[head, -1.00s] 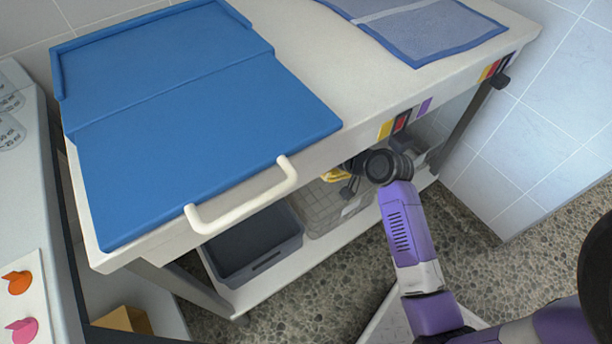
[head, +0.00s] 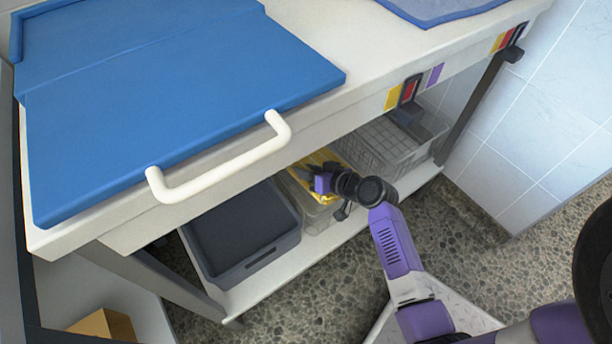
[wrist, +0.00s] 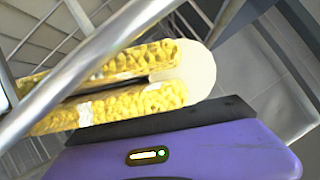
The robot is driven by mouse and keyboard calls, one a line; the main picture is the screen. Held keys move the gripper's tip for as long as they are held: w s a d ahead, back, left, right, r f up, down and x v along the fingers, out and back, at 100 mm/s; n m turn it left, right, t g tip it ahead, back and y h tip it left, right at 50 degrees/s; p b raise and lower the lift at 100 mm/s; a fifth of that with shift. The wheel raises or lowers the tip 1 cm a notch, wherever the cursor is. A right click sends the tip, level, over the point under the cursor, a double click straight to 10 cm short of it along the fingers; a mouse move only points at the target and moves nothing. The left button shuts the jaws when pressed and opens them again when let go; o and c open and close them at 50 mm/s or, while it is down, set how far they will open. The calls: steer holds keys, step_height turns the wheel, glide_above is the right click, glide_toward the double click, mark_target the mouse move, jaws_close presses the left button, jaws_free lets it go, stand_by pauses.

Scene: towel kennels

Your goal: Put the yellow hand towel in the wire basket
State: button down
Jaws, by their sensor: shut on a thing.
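The yellow hand towel (head: 325,158) is in my gripper (head: 311,176), under the front edge of the table in the head view. In the wrist view, the folded yellow towel (wrist: 150,98) is pinched at the fingers, with a pale rounded end at its right. The pale wire basket (head: 388,146) stands on the lower shelf, right of my gripper. Metal bars (wrist: 95,62) cross close in front of the towel in the wrist view. Whether the towel touches them I cannot tell. My wrist hides part of the shelf.
A dark grey bin (head: 245,238) stands on the lower shelf (head: 305,258) at left. A clear bin (head: 316,212) stands below my gripper. The tabletop with a blue mat (head: 190,100) overhangs the shelf, and a white handle (head: 222,172) juts out in front.

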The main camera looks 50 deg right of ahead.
steer(key=shift+f, duration=0.7)
steer(key=shift+f, duration=0.1)
steer(key=c, duration=1)
jaws_free()
steer(key=shift+o, duration=0.2)
steer(key=shift+s+r, duration=0.15)
steer(key=shift+r, duration=0.05)
steer(key=p+v, duration=0.3)
steer(key=v, duration=0.8)
steer(key=shift+s+r, duration=0.15)
steer(key=shift+s, duration=0.15)
